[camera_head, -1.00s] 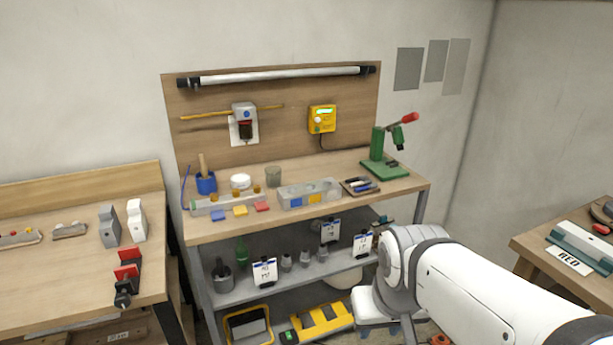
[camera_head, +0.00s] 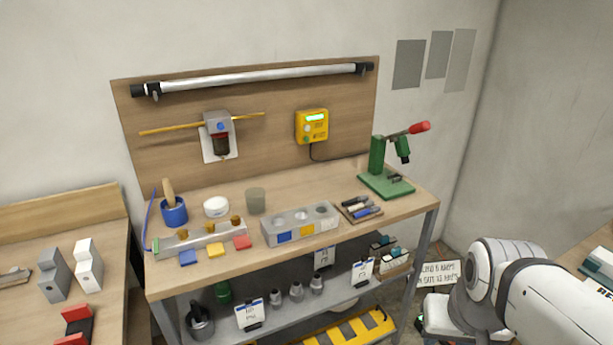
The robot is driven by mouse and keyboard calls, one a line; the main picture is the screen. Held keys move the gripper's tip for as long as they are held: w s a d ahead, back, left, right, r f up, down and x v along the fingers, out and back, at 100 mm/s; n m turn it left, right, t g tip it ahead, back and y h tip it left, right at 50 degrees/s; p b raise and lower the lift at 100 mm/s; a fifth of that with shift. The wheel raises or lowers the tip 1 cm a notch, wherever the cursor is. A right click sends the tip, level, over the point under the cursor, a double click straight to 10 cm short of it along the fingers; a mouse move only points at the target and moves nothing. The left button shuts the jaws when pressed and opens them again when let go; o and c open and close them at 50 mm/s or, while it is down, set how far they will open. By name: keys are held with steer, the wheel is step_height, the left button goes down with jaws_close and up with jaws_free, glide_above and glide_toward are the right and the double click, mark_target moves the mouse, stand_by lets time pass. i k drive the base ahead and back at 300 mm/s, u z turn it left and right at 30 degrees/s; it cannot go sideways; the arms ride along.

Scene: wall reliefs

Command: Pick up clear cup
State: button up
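A clear, greyish cup (camera_head: 256,201) stands upright near the back of the wooden workbench top (camera_head: 330,183). It is between a round white item (camera_head: 216,207) on its left and a grey block with round holes (camera_head: 300,224) in front and to its right. My white arm shows at the lower right, well apart from the cup. My gripper is outside the frame.
A blue pot with a wooden handle (camera_head: 174,211) stands at the left. A green press with a red handle (camera_head: 386,182) is at the right. A pen tray (camera_head: 361,209) and a grey rail with knobs (camera_head: 200,240) lie near the front. A shelf (camera_head: 290,310) sits below.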

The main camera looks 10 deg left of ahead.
mark_target(256, 201)
steer(key=i, duration=1.4)
steer(key=u, duration=0.75)
